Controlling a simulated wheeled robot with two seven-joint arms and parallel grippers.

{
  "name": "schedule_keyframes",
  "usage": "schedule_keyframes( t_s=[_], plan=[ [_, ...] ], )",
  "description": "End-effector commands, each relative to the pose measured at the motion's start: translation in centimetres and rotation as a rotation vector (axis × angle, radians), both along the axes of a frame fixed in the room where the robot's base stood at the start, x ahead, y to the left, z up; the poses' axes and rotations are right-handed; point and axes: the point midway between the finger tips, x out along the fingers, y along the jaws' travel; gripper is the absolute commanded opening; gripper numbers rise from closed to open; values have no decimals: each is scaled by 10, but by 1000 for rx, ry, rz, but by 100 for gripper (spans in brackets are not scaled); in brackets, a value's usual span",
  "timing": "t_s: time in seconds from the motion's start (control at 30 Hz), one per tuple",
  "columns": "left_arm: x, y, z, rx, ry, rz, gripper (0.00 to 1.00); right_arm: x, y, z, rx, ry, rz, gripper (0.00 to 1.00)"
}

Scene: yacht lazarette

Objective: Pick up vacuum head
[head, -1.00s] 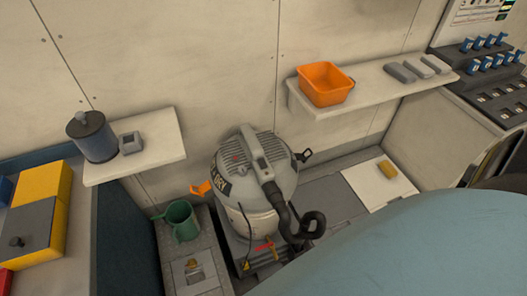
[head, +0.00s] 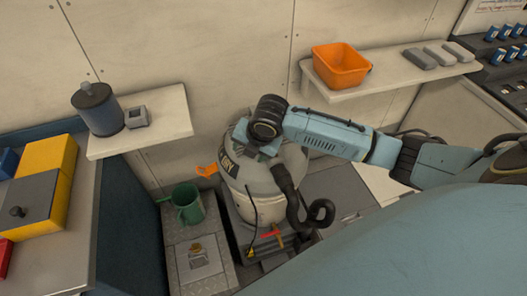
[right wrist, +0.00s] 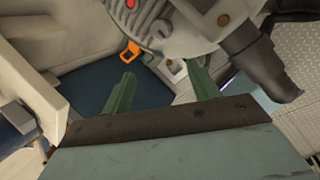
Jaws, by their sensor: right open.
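The vacuum head (head: 288,160) is the grey domed top of the wet/dry vacuum, resting on its light canister (head: 262,207). A black hose (head: 291,198) runs down its front. My right arm reaches over the head from the right and covers its top and handle in the head view. In the right wrist view, the vacuum head (right wrist: 178,22) fills the top, with a dark hose fitting (right wrist: 258,60) on its right. My right gripper (right wrist: 158,72) is open and empty, its two green fingers apart below the head's edge. Contact cannot be told. My left gripper is out of view.
A shelf (head: 160,118) with a blue canister (head: 97,110) is at left. An orange bin (head: 341,66) sits on the right shelf (head: 395,84). An orange clip (head: 207,171) juts from the vacuum's left.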

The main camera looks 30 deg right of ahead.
Motion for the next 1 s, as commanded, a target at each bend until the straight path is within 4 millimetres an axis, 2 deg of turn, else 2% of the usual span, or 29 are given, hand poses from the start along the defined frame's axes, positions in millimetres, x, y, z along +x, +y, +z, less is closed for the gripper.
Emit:
schedule_keyframes(
  t_s=[0.03,0.2,0.3,0.4,0.53,0.8,1.0],
  plan=[
    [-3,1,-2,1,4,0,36,14,-19,19,-86,-17,106,60],
    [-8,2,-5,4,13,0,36,33,-64,64,-297,-4,411,60],
    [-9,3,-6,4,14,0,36,36,-82,80,-368,11,515,60],
    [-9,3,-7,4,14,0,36,38,-91,88,-403,21,572,60],
    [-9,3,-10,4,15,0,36,43,-95,77,-415,29,596,60],
    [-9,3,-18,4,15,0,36,62,-99,30,-414,27,596,60],
    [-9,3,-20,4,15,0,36,69,-100,15,-414,24,595,60]
  ],
)
